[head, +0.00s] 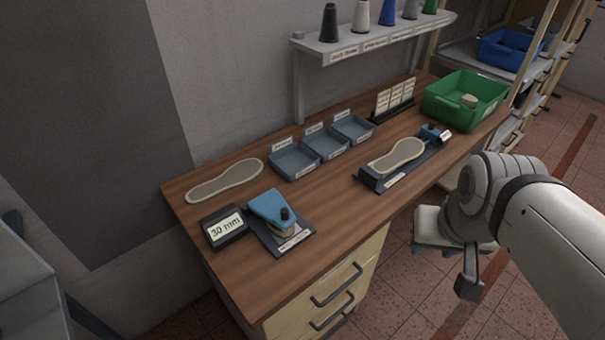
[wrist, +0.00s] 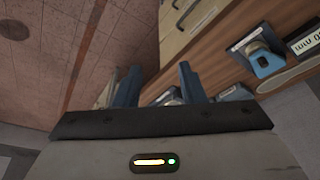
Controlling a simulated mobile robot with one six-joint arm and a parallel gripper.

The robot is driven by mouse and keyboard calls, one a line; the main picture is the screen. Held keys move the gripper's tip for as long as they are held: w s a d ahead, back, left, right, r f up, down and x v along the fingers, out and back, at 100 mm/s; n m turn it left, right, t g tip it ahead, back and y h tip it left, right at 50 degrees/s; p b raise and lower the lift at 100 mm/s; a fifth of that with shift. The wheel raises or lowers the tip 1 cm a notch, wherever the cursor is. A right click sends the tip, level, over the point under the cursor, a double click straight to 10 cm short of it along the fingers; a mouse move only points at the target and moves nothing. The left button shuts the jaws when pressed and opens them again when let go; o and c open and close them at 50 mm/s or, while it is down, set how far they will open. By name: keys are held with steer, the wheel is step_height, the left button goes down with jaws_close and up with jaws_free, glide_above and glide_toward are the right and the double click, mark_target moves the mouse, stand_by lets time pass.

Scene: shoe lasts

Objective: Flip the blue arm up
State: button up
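The blue arm (head: 266,206) is on a dark base plate (head: 297,243) at the near left part of the bench. It lies low over the plate, with a black knob near its front end and a pale piece beneath that end. It also shows in the wrist view (wrist: 266,66), at the upper right. My gripper (wrist: 157,72) has two blue fingers standing apart with nothing between them. In the head view it hangs off the bench's front right side, well away from the blue arm, and its fingertips are hard to make out.
A "30 mm" display (head: 225,228) stands left of the blue arm. An insole (head: 225,181) and grey-blue trays (head: 294,163) lie behind. A measuring fixture (head: 372,181) holding another insole and a green crate (head: 466,97) are to the right. A shelf (head: 373,41) with spools hangs above.

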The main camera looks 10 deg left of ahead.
steer(key=shift+o, duration=0.3)
steer(key=shift+s+a+r, duration=0.1)
steer(key=shift+s+a, duration=0.1)
steer(key=shift+s, duration=0.1)
steer(key=shift+o, duration=0.2)
steer(key=shift+w+a+f, duration=0.1)
steer(key=shift+w+f, duration=0.05)
steer(key=shift+f, duration=0.15)
steer(key=w+a+f+m+g+y+b, duration=0.2)
steer(key=a+f+m+g+y+b, duration=0.3)
steer(key=a+f+m+y+b, duration=0.85)
steer(key=m+t+y+b, duration=0.2)
steer(key=m+t+y, duration=0.2)
steer(key=m+t, duration=0.35)
glide_toward(288, 214)
steer(key=a, duration=0.2)
steer(key=w+a, duration=0.1)
steer(key=shift+a+m+g+h, duration=0.15)
steer(key=shift+m+g+h, duration=0.1)
steer(key=shift+m+g, duration=0.1)
steer(key=shift+w+a, duration=0.1)
steer(key=shift+w, duration=0.1)
steer(key=x, duration=0.7)
steer(key=shift+w+a+r+p, duration=0.1)
steer(key=shift+a+p, duration=0.1)
steer(key=shift+p, duration=0.1)
